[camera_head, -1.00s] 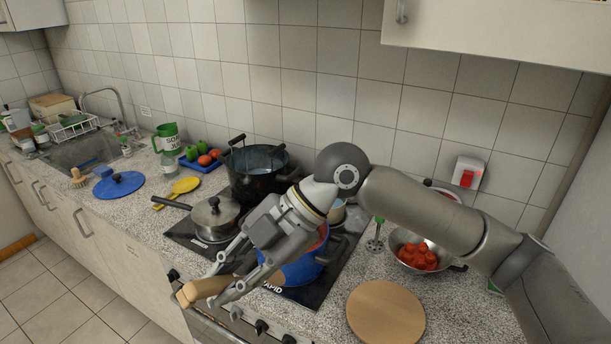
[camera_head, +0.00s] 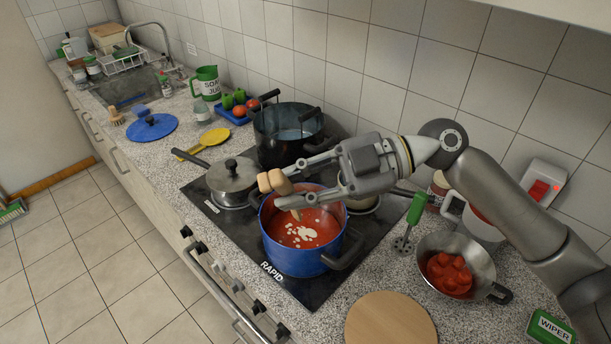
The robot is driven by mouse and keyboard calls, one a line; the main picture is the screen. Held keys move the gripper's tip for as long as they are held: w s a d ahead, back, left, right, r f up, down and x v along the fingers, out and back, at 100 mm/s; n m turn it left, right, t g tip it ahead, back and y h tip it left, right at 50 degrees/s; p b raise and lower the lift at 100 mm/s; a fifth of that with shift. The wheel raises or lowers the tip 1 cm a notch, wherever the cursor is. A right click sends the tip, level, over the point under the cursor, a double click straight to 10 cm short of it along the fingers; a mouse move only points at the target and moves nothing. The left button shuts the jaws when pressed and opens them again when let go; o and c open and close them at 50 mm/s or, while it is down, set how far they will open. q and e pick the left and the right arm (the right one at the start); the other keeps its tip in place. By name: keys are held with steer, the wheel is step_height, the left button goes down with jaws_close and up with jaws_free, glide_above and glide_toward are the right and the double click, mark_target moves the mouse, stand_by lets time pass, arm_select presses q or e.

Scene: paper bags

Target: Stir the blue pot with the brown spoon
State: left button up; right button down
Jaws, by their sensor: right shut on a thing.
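The blue pot (camera_head: 292,262) stands on the near part of the black hob, with red sauce and white patches inside. My right gripper (camera_head: 291,187) is over the pot's far rim, reaching in from the right. It is shut on the light-brown spoon (camera_head: 274,181), whose thick end sticks out on the left of the fingers. A brown part of it points down over the sauce; I cannot tell how deep it goes. My left gripper is not in view.
A black pot (camera_head: 285,141) and a lidded grey pan (camera_head: 232,181) stand close by on the hob (camera_head: 370,232). A green-handled masher (camera_head: 415,210) stands between hob and colander.

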mark_target(300, 220)
step_height(300, 220, down, 3)
steer(key=shift+r+b, duration=0.15)
steer(key=shift+b, duration=0.35)
steer(key=w+f+b, duration=0.2)
steer(key=f+b, duration=0.1)
steer(key=b, duration=0.1)
steer(key=w+d+f+b, duration=0.1)
steer(key=w+f+b, duration=0.1)
steer(key=f+b, duration=0.2)
steer(key=w+f+b, duration=0.2)
steer(key=f+b, duration=0.2)
steer(key=shift+w+d+f, duration=0.1)
steer(key=shift+d+f, duration=0.15)
steer(key=shift+d, duration=0.1)
arm_select(q)
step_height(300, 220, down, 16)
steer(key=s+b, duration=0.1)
steer(key=b, duration=0.2)
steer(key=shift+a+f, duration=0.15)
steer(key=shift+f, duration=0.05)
arm_select(e)
steer(key=shift+w+d+f, duration=0.15)
steer(key=shift+w+f, duration=0.35)
steer(key=shift+f, duration=0.15)
steer(key=shift+w+d+f, duration=0.15)
steer(key=shift+w+f, duration=0.35)
steer(key=shift+f, duration=0.15)
steer(key=shift+a, duration=0.1)
